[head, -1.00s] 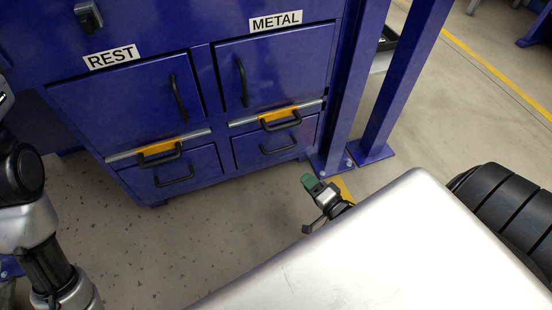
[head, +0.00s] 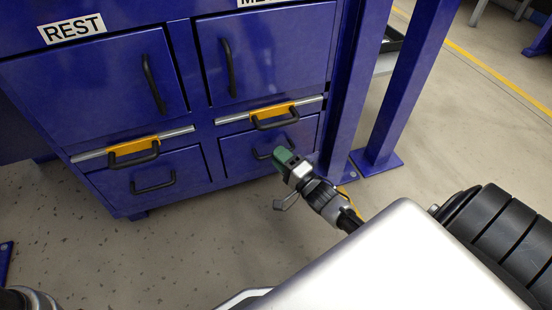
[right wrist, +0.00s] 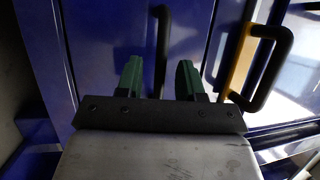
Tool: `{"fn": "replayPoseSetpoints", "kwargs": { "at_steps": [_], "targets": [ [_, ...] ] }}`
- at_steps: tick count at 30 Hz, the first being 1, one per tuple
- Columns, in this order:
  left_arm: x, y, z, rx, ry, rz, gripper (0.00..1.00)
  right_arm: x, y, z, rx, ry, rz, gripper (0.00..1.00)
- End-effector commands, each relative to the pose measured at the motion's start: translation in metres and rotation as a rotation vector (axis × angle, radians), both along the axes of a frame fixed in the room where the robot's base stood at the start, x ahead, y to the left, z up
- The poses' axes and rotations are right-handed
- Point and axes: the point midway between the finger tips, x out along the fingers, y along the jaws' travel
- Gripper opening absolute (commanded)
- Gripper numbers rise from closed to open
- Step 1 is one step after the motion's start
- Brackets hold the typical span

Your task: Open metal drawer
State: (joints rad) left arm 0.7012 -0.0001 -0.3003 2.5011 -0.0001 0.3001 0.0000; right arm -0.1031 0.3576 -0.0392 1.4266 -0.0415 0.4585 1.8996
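The blue cabinet's right column, under the partly cut-off METAL label (head: 262,3), has a tall door, a slim yellow-fronted tray with a black handle (head: 276,119), and a lower blue drawer (head: 236,157) with a black handle (head: 262,155). All look closed. My right gripper (head: 283,156), green-tipped, is at the right part of the lower handle and hides some of it. In the right wrist view, the green fingers (right wrist: 160,80) are apart, with the lower black handle (right wrist: 161,30) lined up between them. I cannot tell whether they touch it. My left gripper is out of view.
The left column, labelled REST (head: 72,29), has a similar door, yellow-fronted tray (head: 133,145) and lower drawer (head: 150,175). Blue posts (head: 355,90) stand just right of the cabinet. The speckled floor (head: 190,250) in front is clear.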

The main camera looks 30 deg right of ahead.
Motion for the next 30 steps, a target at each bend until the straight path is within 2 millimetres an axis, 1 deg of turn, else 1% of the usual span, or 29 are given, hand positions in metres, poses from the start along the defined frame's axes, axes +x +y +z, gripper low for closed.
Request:
{"fn": "replayPoseSetpoints", "kwargs": {
  "at_steps": [1, 6, 14, 15, 16, 22, 30],
  "targets": [
    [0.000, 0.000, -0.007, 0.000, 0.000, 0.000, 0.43, 0.007, 0.001, -0.001, 0.000, -0.004, 0.001, 0.37],
    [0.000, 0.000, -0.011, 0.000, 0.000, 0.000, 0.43, 0.018, 0.003, 0.002, 0.000, -0.001, 0.001, 0.37],
    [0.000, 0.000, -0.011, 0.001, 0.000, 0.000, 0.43, 0.019, 0.004, 0.004, 0.000, 0.001, 0.001, 0.37],
    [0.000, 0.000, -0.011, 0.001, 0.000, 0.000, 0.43, 0.019, 0.004, 0.004, 0.000, 0.001, 0.001, 0.36],
    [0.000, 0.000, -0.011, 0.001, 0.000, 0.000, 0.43, 0.019, 0.004, 0.004, 0.000, 0.001, 0.001, 0.31],
    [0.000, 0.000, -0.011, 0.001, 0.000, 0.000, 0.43, 0.019, 0.003, 0.003, 0.000, 0.001, 0.000, 0.01],
    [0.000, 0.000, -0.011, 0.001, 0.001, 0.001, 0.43, 0.019, 0.003, 0.003, 0.000, 0.001, 0.000, 0.00]
  ]
}}
